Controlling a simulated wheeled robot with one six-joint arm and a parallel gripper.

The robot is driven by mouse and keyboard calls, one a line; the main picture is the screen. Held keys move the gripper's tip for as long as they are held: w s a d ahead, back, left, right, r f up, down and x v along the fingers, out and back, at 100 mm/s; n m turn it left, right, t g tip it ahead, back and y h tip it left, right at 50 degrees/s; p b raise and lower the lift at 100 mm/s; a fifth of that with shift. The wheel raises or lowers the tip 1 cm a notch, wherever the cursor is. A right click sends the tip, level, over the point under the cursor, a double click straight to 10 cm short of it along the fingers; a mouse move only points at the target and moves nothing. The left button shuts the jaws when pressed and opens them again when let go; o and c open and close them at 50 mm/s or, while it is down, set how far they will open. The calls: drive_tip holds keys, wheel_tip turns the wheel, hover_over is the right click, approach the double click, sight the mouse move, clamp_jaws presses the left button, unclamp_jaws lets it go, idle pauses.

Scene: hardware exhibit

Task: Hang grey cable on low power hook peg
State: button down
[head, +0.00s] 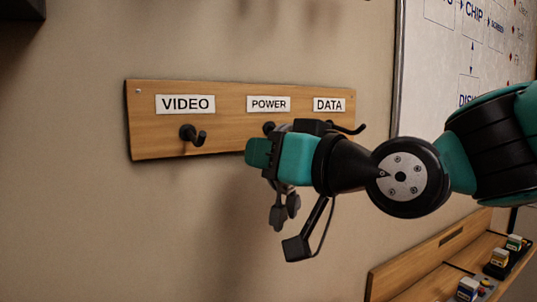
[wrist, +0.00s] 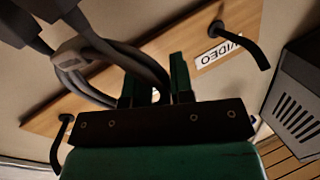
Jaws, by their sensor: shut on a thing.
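The grey cable shows as a coiled loop (wrist: 95,50) at the upper left of the wrist view, running to my gripper's fingers. In the head view its dark plug ends (head: 284,212) hang below the gripper. My gripper (head: 262,153) is shut on the cable, in front of the board just under the POWER label (head: 268,104). Its green fingers also show in the wrist view (wrist: 157,80). The POWER hook (head: 268,127) is mostly hidden behind the gripper. I cannot tell whether the cable touches or goes around that peg.
The wooden board (head: 225,93) also carries an empty VIDEO hook (head: 193,135) at left and a DATA hook (head: 350,129) at right, close to my arm. A whiteboard (head: 430,70) is at right. A wooden shelf (head: 425,258) with small items sits lower right.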

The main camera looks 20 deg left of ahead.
idle(0.4)
drive_tip(key=c, duration=0.9)
unclamp_jaws()
drive_tip(key=b+v, duration=0.6)
drive_tip(key=v, duration=1.1)
drive_tip(key=s+d+f+m+g+h, duration=0.1)
drive_tip(key=d+f+h, duration=0.3)
drive_tip(key=f, duration=0.4)
drive_tip(key=s+d+f+m+g+h+p, duration=0.1)
drive_tip(key=s+d+f+g+h, duration=0.2)
drive_tip(key=f, duration=0.5)
drive_tip(key=s+d+f+m+g+h+p, duration=0.1)
drive_tip(key=s+d+f+g+h, duration=0.2)
drive_tip(key=d+f, duration=0.4)
drive_tip(key=shift+s+f+m+h, duration=0.3)
drive_tip(key=shift+s+f+h, duration=0.25)
drive_tip(key=shift+h, duration=0.65)
drive_tip(key=shift+r, duration=0.15)
